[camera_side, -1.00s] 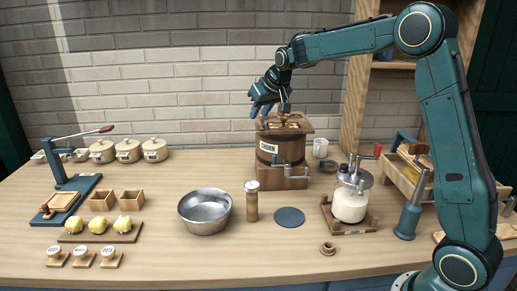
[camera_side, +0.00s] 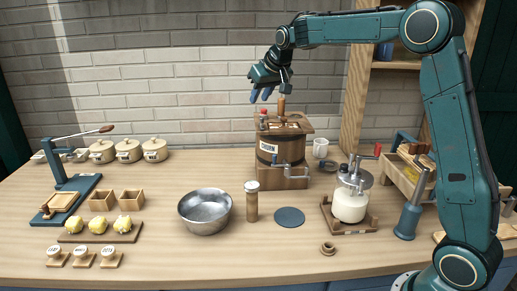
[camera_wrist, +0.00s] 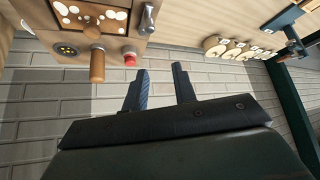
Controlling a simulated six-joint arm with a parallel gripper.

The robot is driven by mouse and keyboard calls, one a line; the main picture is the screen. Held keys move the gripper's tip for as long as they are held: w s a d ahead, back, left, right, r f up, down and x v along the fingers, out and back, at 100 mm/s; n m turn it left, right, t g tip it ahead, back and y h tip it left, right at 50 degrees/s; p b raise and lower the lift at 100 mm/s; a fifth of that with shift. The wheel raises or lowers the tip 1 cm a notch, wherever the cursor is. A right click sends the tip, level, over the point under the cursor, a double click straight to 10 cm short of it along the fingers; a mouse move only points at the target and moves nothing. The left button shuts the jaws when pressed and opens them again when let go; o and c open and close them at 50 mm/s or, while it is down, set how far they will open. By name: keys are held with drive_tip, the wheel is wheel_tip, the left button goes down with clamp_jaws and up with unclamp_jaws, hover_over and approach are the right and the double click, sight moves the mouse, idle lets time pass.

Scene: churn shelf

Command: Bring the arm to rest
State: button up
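My gripper (camera_side: 262,95) hangs in the air above and slightly left of the wooden churn (camera_side: 281,148), clear of its top. The churn's upright wooden handle (camera_side: 281,104) and a red knob (camera_side: 264,112) stick up below it. In the wrist view the two blue fingers (camera_wrist: 162,90) are spread apart with only brick wall between them. The churn's top, with its handle (camera_wrist: 97,66) and red knob (camera_wrist: 130,59), lies to their upper left in that view.
A metal bowl (camera_side: 205,211), a shaker (camera_side: 252,201) and a glass jar with a crank (camera_side: 349,205) stand on the counter. A press (camera_side: 66,190) and several lidded pots (camera_side: 127,151) are at the left. A wooden shelf post (camera_side: 356,100) rises right of the churn.

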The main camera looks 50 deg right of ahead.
drive_tip(key=s+a+r, duration=0.1)
drive_tip(key=s+a, duration=0.2)
drive_tip(key=s, duration=0.3)
drive_tip(key=s+a+r+n+y, duration=0.1)
drive_tip(key=s+a, duration=0.2)
drive_tip(key=s, duration=0.3)
drive_tip(key=s+a+r, duration=0.1)
drive_tip(key=s+a, duration=0.2)
drive_tip(key=s, duration=0.3)
drive_tip(key=s+a+f, duration=0.1)
drive_tip(key=s+f, duration=0.1)
drive_tip(key=s, duration=0.5)
drive_tip(key=s+a+f+n, duration=0.1)
drive_tip(key=s+a+f, duration=0.1)
drive_tip(key=s, duration=0.5)
drive_tip(key=s+a+f+n+g, duration=0.1)
drive_tip(key=s+f, duration=0.3)
drive_tip(key=s, duration=0.3)
drive_tip(key=shift+a+y, duration=0.3)
drive_tip(key=shift+y, duration=0.1)
